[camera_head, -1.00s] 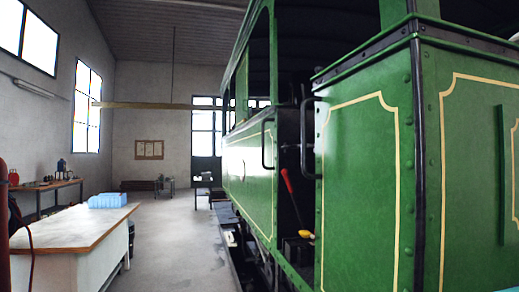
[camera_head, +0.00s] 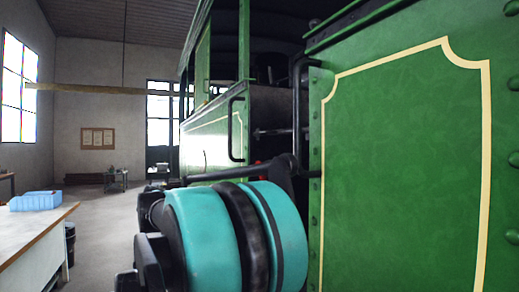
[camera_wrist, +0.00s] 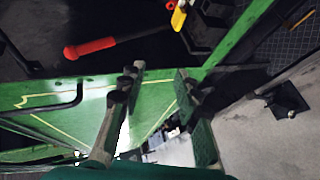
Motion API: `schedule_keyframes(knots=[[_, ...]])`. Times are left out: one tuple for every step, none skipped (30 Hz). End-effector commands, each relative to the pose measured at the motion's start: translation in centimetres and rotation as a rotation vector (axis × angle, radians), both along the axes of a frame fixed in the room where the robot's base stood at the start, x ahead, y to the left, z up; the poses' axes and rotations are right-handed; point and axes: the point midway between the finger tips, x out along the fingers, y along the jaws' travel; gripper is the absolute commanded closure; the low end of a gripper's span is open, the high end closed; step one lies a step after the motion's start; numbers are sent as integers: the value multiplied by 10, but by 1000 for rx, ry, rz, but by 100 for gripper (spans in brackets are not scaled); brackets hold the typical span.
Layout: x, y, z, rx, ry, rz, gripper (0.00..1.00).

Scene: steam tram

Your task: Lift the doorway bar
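The green tram's doorway lies between its long side (camera_head: 212,140) and the near green panel (camera_head: 400,160) in the head view. A thin dark bar (camera_head: 272,131) runs level across this gap, between two black handrails, and looks like the doorway bar. In the wrist view my gripper (camera_wrist: 158,73) is open, its two fingers apart with nothing held between them. Green tram panelling shows behind the fingers. I cannot clearly make out the bar in the wrist view. In the head view my teal and black arm covers the lower doorway, and I cannot make out the gripper.
A red-handled lever (camera_wrist: 90,47) and a yellow object (camera_wrist: 178,18) show in the wrist view. A white workbench (camera_head: 35,240) with a blue crate (camera_head: 35,201) stands at the left.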

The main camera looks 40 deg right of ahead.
Motion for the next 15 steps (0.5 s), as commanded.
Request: schedule_keyframes(knots=[[4, -18, 48, -98, 19, -20, 68], [5, -26, 75, -156, 32, -29, 68], [7, -35, 108, -229, 47, -39, 68], [7, -40, 131, -278, 59, -48, 68], [8, -45, 152, -324, 69, -55, 68], [8, -49, 178, -378, 82, -62, 68], [8, -51, 194, -413, 90, -68, 68], [8, -53, 208, -445, 99, -72, 68], [8, -55, 225, -481, 107, -77, 68], [8, -56, 234, -502, 112, -81, 68], [8, -57, 242, -518, 117, -83, 68], [8, -58, 250, -537, 122, -86, 68], [8, -59, 254, -546, 124, -87, 68], [8, -60, 257, -551, 126, -88, 68], [8, -63, 259, -557, 127, -89, 68]])
